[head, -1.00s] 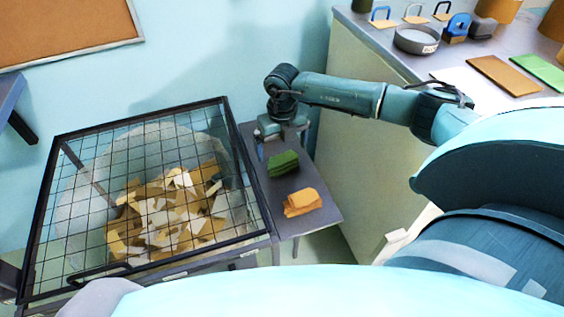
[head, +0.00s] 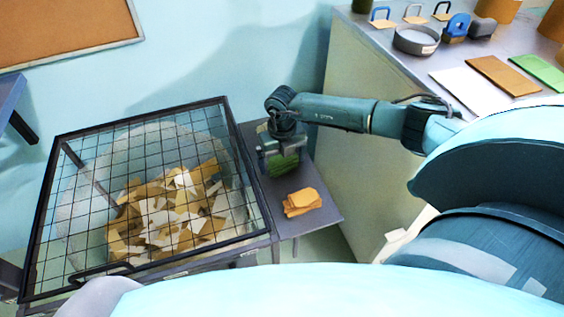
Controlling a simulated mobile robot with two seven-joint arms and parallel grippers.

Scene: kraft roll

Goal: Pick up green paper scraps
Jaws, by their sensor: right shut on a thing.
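The green paper scraps (head: 284,164) are a small stack on the narrow grey side table (head: 315,216). My right gripper (head: 281,153) reaches down over them from above and is shut on them; its fingers hide their upper part. I cannot tell whether the stack is clear of the table top. My left gripper is not in view.
Orange-brown scraps (head: 301,202) lie on the same table, just in front. To the left stands a bin with a black wire-grid lid (head: 246,193) over tan and white scraps (head: 165,215). A grey counter (head: 385,38) with pads and tools is at right.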

